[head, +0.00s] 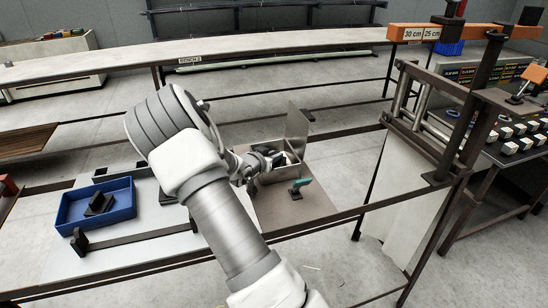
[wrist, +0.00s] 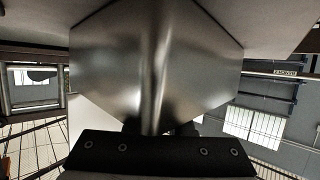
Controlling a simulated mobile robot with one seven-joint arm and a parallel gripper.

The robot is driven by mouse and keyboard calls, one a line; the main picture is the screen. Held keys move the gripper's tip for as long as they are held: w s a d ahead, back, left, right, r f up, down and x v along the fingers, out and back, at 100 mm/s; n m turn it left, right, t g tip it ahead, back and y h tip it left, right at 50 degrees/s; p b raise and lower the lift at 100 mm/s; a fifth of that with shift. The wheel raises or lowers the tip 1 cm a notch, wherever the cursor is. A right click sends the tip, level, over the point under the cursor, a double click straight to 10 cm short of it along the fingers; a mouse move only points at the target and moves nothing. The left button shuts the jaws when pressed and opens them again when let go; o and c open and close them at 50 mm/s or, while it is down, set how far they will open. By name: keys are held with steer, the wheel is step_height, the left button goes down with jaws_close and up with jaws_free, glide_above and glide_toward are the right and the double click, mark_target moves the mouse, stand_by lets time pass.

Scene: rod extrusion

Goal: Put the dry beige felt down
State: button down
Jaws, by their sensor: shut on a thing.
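My gripper (head: 276,158) is at the open metal box (head: 272,177), with its fingers at or inside the box opening. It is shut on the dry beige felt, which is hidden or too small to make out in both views. In the wrist view, the dark gripper body (wrist: 160,153) fills the bottom, and a shiny bent metal surface (wrist: 155,65) fills the middle close in front. The raised lid (head: 298,125) of the box stands upright behind my gripper.
A small teal-handled item (head: 300,184) stands on the brown board (head: 310,205) in front of the box. A blue tray (head: 70,212) with a black piece (head: 98,203) is at the left. A metal frame (head: 440,120) rises at the right.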

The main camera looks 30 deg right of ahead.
steer(key=c, duration=0.8)
jaws_free()
